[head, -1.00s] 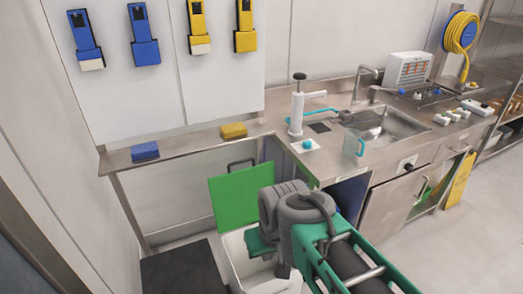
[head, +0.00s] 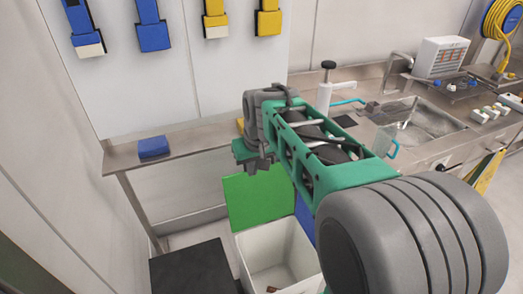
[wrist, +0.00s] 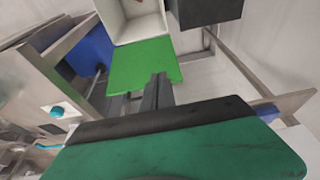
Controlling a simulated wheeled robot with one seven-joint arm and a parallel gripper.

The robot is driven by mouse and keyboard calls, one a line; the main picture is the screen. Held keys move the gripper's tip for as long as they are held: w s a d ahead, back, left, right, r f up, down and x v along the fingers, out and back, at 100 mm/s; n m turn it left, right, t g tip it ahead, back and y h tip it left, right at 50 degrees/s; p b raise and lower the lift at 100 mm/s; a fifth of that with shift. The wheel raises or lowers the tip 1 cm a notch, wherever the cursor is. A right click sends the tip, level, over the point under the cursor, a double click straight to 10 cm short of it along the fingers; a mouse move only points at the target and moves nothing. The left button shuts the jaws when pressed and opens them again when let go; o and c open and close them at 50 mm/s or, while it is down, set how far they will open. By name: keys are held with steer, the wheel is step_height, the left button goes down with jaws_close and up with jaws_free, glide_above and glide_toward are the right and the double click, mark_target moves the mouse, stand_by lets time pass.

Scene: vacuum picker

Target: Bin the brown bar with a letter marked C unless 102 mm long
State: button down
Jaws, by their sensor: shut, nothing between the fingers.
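My gripper (head: 252,166) is above the green lid, near the edge of the steel shelf, and it is shut and empty. In the wrist view its two dark fingers (wrist: 158,88) are together in front of the green lid. The white bin (head: 250,250) stands open on the floor with its green lid (head: 255,200) raised behind it. A small brown-red piece (head: 271,290) lies inside at the bottom picture edge. A bit of it also shows in the wrist view (wrist: 138,2). I cannot read any letter or length on it.
A blue block (head: 153,147) lies on the steel shelf (head: 190,137); a yellow block (head: 240,125) is mostly behind my arm. A dark box or mat (head: 195,272) is left of the bin. The sink counter (head: 345,95) stands to the right.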

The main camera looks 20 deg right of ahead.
steer(key=w+d+f, duration=0.4)
steer(key=w+d, duration=0.8)
steer(key=w, duration=0.5)
steer(key=p+x, duration=0.1)
steer(key=x, duration=0.9)
steer(key=shift+d+p, duration=0.2)
steer(key=shift+p, duration=0.15)
steer(key=shift+f, duration=0.1)
